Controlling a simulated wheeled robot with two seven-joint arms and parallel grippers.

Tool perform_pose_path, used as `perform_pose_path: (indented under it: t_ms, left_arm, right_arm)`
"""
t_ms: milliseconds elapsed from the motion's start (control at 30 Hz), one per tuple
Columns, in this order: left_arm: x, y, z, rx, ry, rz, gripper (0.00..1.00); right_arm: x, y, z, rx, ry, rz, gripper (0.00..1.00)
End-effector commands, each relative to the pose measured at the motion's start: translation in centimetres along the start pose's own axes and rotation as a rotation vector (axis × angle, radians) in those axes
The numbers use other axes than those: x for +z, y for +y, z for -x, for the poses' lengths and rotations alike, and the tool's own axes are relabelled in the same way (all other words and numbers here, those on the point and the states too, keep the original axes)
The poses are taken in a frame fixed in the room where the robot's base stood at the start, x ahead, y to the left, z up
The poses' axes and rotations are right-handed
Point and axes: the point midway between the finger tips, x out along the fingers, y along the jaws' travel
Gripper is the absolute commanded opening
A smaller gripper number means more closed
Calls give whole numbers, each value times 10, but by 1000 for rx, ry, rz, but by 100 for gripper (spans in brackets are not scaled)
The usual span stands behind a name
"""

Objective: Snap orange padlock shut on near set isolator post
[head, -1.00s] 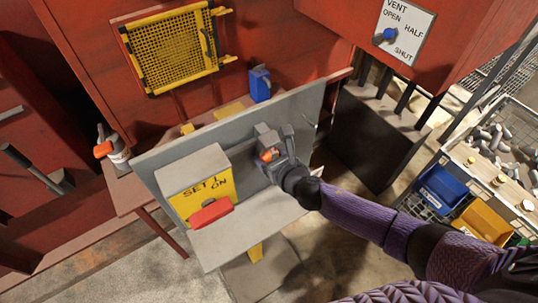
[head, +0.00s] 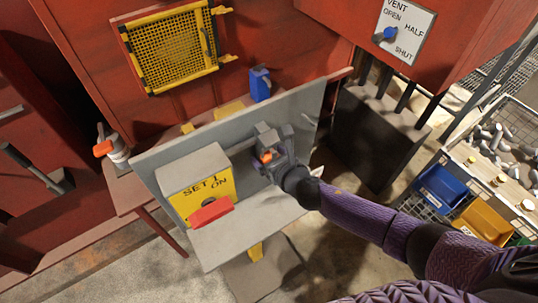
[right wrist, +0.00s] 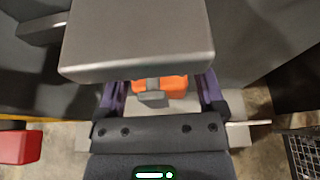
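The orange padlock (head: 267,157) is at the grey panel, right of the yellow-fronted SET 1 box (head: 203,196). In the right wrist view the padlock (right wrist: 175,88) shows under the edge of a grey block (right wrist: 137,42), with a small grey stub (right wrist: 152,97) in front of it. My right gripper (head: 275,143) is at the padlock. Its purple fingers (right wrist: 162,86) stand on either side with visible gaps, so it looks open. The grey block hides the padlock's upper part, so I cannot tell whether its shackle is closed. My left gripper is not in view.
A red handle (head: 211,212) sticks out from the SET 1 box. The grey panel (head: 160,151) stands behind. A blue object (head: 260,84) is beyond it. Blue (head: 440,187) and yellow (head: 484,221) bins stand at the right.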

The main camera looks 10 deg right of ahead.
Motion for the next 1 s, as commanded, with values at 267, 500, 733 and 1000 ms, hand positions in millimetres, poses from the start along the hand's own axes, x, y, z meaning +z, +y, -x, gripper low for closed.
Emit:
perform_pose_path:
  t_ms: [267,500,733,1000]
  left_arm:
    - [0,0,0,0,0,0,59]
    - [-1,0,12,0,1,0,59]
    - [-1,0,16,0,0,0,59]
    - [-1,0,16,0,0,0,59]
  right_arm:
    - [0,0,1,0,1,0,100]
    - [1,-1,41,1,3,2,100]
    - [-1,0,88,0,3,1,100]
    - [0,0,100,0,0,0,100]
